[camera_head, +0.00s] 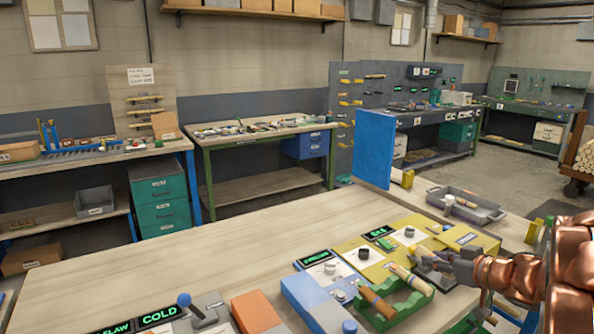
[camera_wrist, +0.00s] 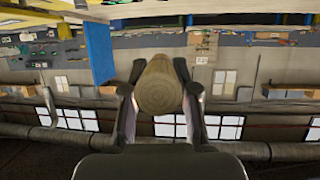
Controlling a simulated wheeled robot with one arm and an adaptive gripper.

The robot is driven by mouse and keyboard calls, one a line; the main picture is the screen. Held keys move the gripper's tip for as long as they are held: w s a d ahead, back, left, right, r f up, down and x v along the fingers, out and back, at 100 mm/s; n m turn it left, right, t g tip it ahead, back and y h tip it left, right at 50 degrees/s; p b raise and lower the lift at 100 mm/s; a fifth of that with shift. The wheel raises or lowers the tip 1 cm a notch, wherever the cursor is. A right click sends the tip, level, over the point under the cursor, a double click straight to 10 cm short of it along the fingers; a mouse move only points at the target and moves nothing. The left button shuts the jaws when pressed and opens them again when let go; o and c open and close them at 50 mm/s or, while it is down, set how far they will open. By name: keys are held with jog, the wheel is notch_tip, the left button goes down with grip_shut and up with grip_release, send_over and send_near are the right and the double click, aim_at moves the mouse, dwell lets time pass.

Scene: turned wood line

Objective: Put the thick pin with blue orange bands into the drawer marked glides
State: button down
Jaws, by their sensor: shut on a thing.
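My gripper (camera_head: 432,258) is at the right of the head view, just above and behind a green rack (camera_head: 408,307). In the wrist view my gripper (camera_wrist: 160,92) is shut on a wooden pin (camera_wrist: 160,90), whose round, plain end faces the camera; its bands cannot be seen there. In the head view the fingers largely hide what they hold. A brown pin with a blue end (camera_head: 376,301) and a pale banded pin (camera_head: 411,280) lie slanted at the rack. Blue drawers (camera_head: 305,146) and green drawers (camera_head: 160,192) stand under far benches; their labels are unreadable.
The near bench holds a blue box (camera_head: 312,300), an orange block (camera_head: 256,312), yellow panels (camera_head: 372,262) and a lever beside a COLD sign (camera_head: 160,316). A grey tray (camera_head: 466,206) and an upright blue panel (camera_head: 374,148) stand beyond. The bench's left part is clear.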

jog(key=w+a+r+p, duration=0.1)
jog(key=w+a, duration=0.1)
jog(key=a, duration=0.5)
jog(key=w+a+r+m+h+p, duration=0.1)
jog(key=w+a, duration=0.2)
jog(key=a, duration=0.4)
jog(key=shift+w+a+r+t, duration=0.15)
jog(key=shift+w+a+t, duration=0.15)
jog(key=shift+w+a, duration=0.1)
